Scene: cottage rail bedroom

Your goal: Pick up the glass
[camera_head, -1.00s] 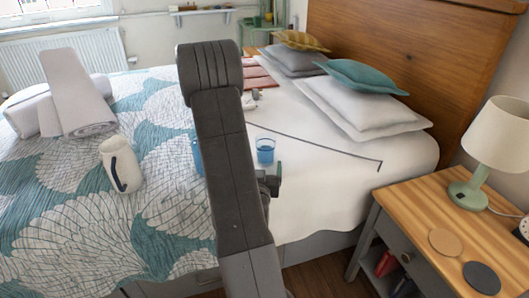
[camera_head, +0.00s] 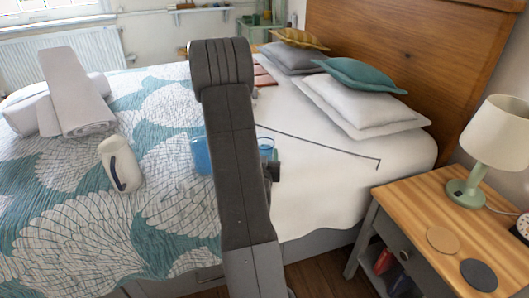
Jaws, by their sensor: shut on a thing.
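A clear bluish glass (camera_head: 266,145) shows just right of my raised arm, over the white part of the bed. The arm hides its left side and lower part. My gripper (camera_head: 274,171) is mostly hidden behind the arm; only a dark piece of it shows at the arm's right edge, by the glass. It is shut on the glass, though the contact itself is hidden. A second blue vessel (camera_head: 202,156) stands on the bed left of the arm, partly covered by it.
Pillows (camera_head: 365,110) lie by the headboard. The wooden nightstand (camera_head: 412,200) at right holds a lamp (camera_head: 490,150) and two coasters.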

